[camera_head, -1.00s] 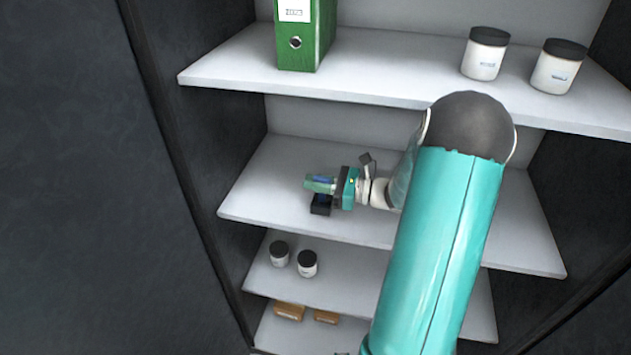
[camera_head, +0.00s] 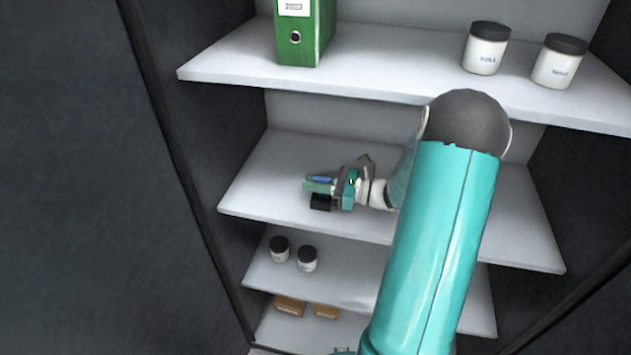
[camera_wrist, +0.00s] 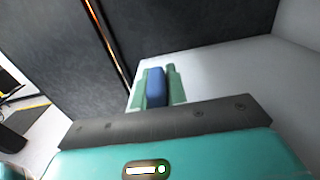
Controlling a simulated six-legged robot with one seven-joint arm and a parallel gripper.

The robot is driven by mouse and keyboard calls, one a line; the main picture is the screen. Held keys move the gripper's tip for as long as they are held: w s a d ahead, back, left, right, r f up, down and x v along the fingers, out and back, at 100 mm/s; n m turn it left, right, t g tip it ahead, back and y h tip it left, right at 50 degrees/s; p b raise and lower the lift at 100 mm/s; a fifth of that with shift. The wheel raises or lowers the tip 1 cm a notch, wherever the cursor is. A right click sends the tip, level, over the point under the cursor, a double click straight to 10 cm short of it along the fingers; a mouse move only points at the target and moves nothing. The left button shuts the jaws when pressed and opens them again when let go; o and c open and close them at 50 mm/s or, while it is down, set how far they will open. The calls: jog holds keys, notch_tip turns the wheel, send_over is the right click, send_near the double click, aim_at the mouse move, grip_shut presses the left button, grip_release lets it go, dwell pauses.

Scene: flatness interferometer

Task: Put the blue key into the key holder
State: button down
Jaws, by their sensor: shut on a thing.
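My gripper (camera_head: 318,184) reaches over the middle shelf from the right, its green fingers pointing left. It is shut on the blue key (camera_wrist: 155,88), which shows between the two fingers in the wrist view. In the head view only a small strip of blue shows at the fingers. A small black open box, seemingly the key holder (camera_head: 320,202), stands on the shelf below the fingers. The fingers partly cover it, and I cannot tell whether the key touches it. The holder is hidden in the wrist view.
The middle shelf (camera_head: 270,185) is otherwise clear. The upper shelf holds a green binder (camera_head: 297,40) and two black-lidded jars (camera_head: 486,50). Two small jars (camera_head: 279,249) and brown items (camera_head: 289,305) are on lower shelves. A dark cabinet wall (camera_head: 165,110) borders the left.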

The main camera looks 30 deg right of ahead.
jog(key=shift+f, duration=0.2)
jog(key=c, duration=1.3)
grip_release()
jog(key=shift+c, duration=0.2)
jog(key=shift+v, duration=3.75)
